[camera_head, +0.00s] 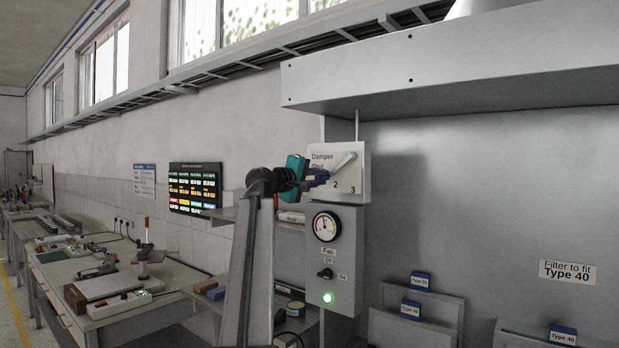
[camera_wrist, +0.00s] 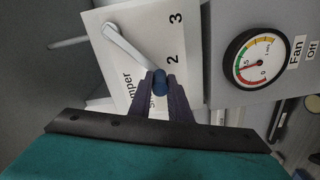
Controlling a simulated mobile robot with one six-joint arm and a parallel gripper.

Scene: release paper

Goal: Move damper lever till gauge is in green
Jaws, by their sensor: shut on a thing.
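The damper lever (camera_wrist: 128,45) is a pale bar on a white plate (camera_head: 350,187) with "Shut", 2 and 3 marked. Its blue knob (camera_wrist: 161,80) is on the "Shut" side of the 2. My gripper (camera_wrist: 161,92) is shut on the knob, with one finger on each side. In the head view my gripper (camera_head: 322,178) is in front of the plate, hiding part of its scale and the knob. The round gauge (camera_head: 326,226) is below the plate. In the wrist view the gauge (camera_wrist: 260,58) has its needle near the .5 mark; I cannot tell the band colour there surely.
Below the gauge is the fan switch (camera_head: 325,273) with a lit green lamp (camera_head: 327,297). A shelf (camera_head: 225,213) and a workbench (camera_head: 120,290) stand to the left.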

